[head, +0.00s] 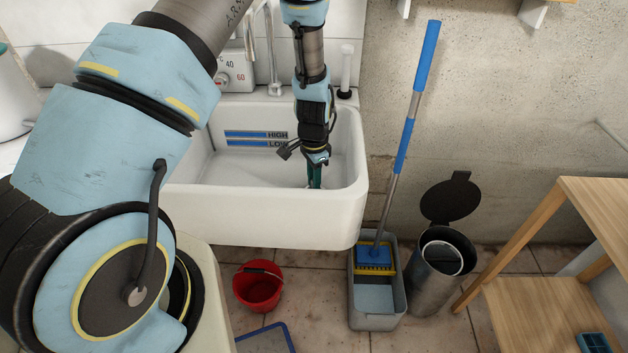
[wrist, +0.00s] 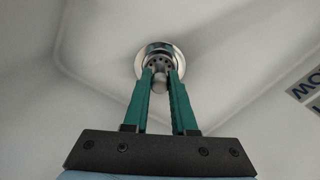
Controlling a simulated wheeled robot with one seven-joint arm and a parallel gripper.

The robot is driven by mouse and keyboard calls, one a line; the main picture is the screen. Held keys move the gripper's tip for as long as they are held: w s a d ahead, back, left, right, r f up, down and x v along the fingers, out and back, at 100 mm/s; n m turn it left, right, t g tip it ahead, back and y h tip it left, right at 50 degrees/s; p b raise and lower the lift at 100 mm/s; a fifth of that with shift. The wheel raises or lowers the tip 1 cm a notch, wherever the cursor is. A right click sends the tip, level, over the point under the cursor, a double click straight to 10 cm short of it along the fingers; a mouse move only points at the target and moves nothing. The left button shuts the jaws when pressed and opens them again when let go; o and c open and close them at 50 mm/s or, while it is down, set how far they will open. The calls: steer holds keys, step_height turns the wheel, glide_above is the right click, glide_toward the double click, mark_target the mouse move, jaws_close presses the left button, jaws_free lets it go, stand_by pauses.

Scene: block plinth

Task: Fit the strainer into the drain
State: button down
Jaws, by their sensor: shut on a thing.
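My gripper (wrist: 160,77) reaches down into the white sink (head: 333,215), with its green fingers pointing at the sink floor. In the wrist view the fingers are shut on the strainer (wrist: 159,60), a small metal piece with holes, by its knob. The strainer is over the drain (wrist: 175,51), whose shiny metal ring shows around and beside it. I cannot tell whether the strainer is seated in the drain or just above it. In the head view the gripper (head: 314,183) hides the strainer and the drain.
The sink walls surround my gripper, with the front rim close by. A tap (head: 272,60) stands behind the sink. Below are a red bucket (head: 258,288) and a grey mop bucket (head: 377,300) with a blue-handled mop (head: 412,100). A bin (head: 440,270) and wooden shelf (head: 540,270) stand right.

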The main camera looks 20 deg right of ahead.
steer(key=shift+f+b, duration=0.4)
steer(key=shift+f, duration=0.25)
steer(key=c, duration=0.6)
jaws_free()
steer(key=shift+c, duration=0.2)
steer(key=shift+o, duration=0.3)
steer(key=o, duration=0.4)
steer(key=shift+r, duration=0.1)
steer(key=shift+r+p, duration=1.7)
steer(key=shift+r, duration=0.8)
